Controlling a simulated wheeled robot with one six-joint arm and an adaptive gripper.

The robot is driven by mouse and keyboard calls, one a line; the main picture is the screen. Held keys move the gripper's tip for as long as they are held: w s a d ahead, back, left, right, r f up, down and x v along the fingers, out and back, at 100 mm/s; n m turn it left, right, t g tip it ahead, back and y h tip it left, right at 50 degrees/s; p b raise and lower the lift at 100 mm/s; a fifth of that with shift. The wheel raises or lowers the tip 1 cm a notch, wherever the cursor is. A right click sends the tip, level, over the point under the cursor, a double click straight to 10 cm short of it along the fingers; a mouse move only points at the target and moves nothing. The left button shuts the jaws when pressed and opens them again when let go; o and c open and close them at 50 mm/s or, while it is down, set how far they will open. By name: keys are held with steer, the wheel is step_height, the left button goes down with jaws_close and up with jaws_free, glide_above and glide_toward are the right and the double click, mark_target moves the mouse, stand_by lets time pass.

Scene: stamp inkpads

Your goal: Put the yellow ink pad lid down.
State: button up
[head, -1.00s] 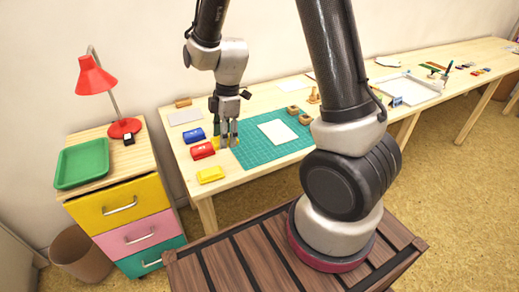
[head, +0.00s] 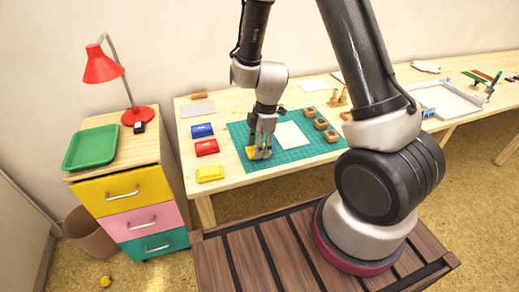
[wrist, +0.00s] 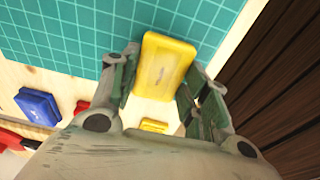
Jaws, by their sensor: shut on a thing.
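The yellow ink pad lid (head: 252,153) is between the fingers of my gripper (head: 262,152), over the front left part of the green cutting mat (head: 238,131). In the wrist view, the lid (wrist: 165,65) is a plain yellow rounded block with the fingers (wrist: 160,85) shut on its two long sides. I cannot tell whether its underside touches the mat. The yellow ink pad (head: 210,174) sits on the bare wood left of the mat, near the table's front edge; it also shows partly in the wrist view (wrist: 153,126).
A red ink pad (head: 207,148) and a blue one (head: 202,131) stand behind the yellow pad. White paper (head: 292,135) lies on the mat, with wooden stamps (head: 320,124) to its right. The mat's left front part around the lid is clear.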

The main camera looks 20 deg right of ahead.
steer(key=shift+f, duration=0.75)
steer(key=shift+f, duration=0.2)
steer(key=o, duration=0.7)
steer(key=shift+o, duration=0.2)
steer(key=s+d+r+m+t, duration=0.1)
steer(key=s+d+r+m, duration=0.2)
steer(key=r, duration=0.6)
steer(key=s+d+r+m+t, duration=0.1)
steer(key=s+d+r+m, duration=0.15)
steer(key=r, duration=0.65)
steer(key=s+d+r+m, duration=0.2)
steer(key=d+r+m, duration=0.1)
steer(key=r, duration=0.6)
steer(key=s+d+r+m+t+h, duration=0.1)
steer(key=s+d+r+m, duration=0.2)
steer(key=s+m, duration=0.1)
steer(key=s+d+r+m+t, duration=0.1)
steer(key=s+d+r+m, duration=0.2)
steer(key=s+m, duration=0.2)
steer(key=s, duration=0.2)
steer(key=shift+s+r+h, duration=0.3)
steer(key=shift+r+h, duration=0.1)
